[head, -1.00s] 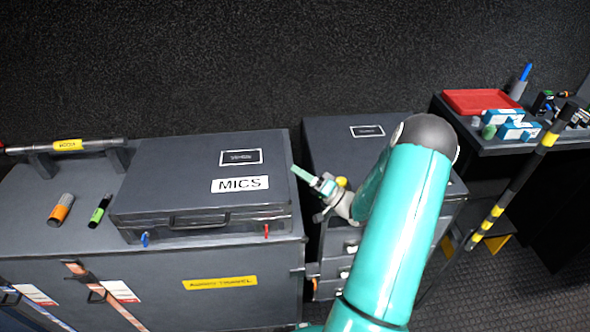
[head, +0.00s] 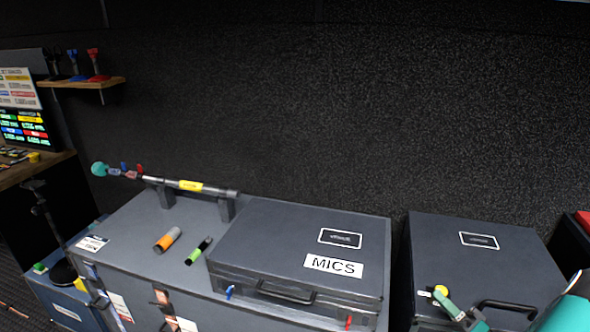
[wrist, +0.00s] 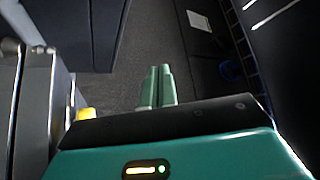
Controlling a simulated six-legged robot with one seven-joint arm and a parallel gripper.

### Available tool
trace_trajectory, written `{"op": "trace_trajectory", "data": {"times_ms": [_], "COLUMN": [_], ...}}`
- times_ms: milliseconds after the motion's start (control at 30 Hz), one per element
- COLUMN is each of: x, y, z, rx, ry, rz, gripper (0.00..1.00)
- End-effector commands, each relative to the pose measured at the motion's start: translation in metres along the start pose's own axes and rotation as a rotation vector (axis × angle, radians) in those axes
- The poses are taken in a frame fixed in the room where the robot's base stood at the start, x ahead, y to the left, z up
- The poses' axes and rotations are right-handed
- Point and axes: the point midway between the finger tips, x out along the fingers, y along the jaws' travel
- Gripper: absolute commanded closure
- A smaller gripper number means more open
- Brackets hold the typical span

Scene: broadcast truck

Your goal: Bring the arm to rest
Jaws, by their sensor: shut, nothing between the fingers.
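My gripper (head: 447,303) is at the lower right of the head view, in front of the dark case (head: 470,265) on the right. Its green fingers point up and to the left, close to a yellow knob (head: 441,290). In the wrist view the two fingers (wrist: 157,88) lie side by side, shut and empty, over dark floor. Part of my teal arm shows at the lower right corner of the head view; the rest is out of frame.
A closed case marked MICS (head: 300,225) lies on a grey chest, beside orange (head: 167,240) and green (head: 198,251) markers. A pole (head: 190,186) rests on brackets behind them. A shelf (head: 85,83) and screen (head: 25,130) are at left. Floor (wrist: 158,45) shows beyond my fingers.

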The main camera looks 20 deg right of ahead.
Motion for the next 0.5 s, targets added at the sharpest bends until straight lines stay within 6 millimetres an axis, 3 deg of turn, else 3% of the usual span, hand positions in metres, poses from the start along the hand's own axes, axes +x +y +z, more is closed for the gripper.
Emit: {"op": "trace_trajectory", "data": {"times_ms": [133, 267, 400, 500], "x": [0.012, 0.051, 0.1, 0.124], "y": [-0.005, -0.023, -0.054, -0.077], "z": [0.005, 0.026, 0.067, 0.099], "rx": [0.023, 0.102, 0.212, 0.267], "ry": [-0.051, -0.229, -0.513, -0.709], "rz": [0.0, 0.012, 0.074, 0.149], "gripper": [1.0, 1.0, 1.0, 1.0]}}
